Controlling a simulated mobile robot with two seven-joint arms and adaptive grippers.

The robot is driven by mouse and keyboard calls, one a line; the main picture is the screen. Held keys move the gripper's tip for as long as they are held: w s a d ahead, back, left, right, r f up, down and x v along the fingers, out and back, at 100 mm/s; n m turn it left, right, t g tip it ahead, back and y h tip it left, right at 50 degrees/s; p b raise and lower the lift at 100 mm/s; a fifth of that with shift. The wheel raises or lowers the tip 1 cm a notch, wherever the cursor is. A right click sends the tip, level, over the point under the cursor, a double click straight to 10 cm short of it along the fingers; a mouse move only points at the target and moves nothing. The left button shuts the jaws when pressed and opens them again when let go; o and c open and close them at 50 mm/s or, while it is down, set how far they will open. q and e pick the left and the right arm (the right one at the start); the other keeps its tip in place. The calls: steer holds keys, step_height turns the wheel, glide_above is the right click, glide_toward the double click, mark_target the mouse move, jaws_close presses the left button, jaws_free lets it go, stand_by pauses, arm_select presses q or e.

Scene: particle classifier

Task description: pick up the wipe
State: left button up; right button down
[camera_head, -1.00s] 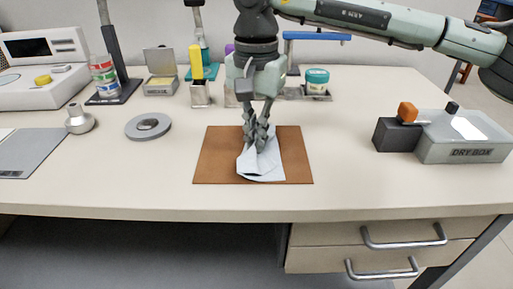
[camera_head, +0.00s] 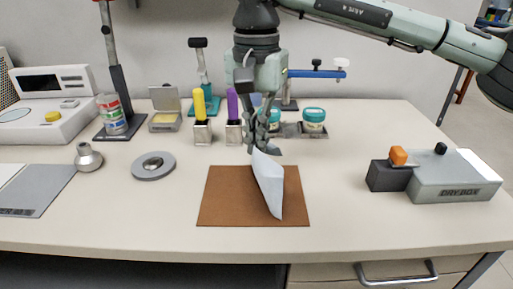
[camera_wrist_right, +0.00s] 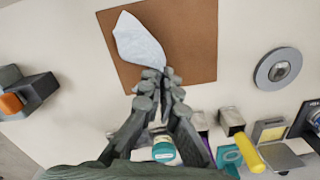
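The wipe (camera_head: 269,184) is a pale white, thin folded sheet. It hangs from my right gripper (camera_head: 260,146), which is shut on its upper end, and shows over the brown mat (camera_head: 225,198). In the right wrist view the wipe (camera_wrist_right: 138,42) spreads out beyond the closed fingertips of my right gripper (camera_wrist_right: 160,76), with the brown mat (camera_wrist_right: 195,40) behind it. The pinched end is partly hidden by the fingers. My left gripper is in neither view.
A grey dry box (camera_head: 450,178) and a dark block (camera_head: 385,176) stand right of the mat. A grey disc (camera_head: 153,166) and a metal knob-shaped piece (camera_head: 88,158) are on the left. Jars (camera_head: 314,120) and tool holders stand behind. The table beside the mat is clear.

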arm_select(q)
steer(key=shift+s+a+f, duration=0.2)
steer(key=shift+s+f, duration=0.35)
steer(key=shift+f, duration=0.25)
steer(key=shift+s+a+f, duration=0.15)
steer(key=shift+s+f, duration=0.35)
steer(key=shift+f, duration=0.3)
arm_select(e)
steer(key=shift+r, duration=1.15)
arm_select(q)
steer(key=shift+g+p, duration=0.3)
arm_select(e)
step_height(320, 180, up, 9)
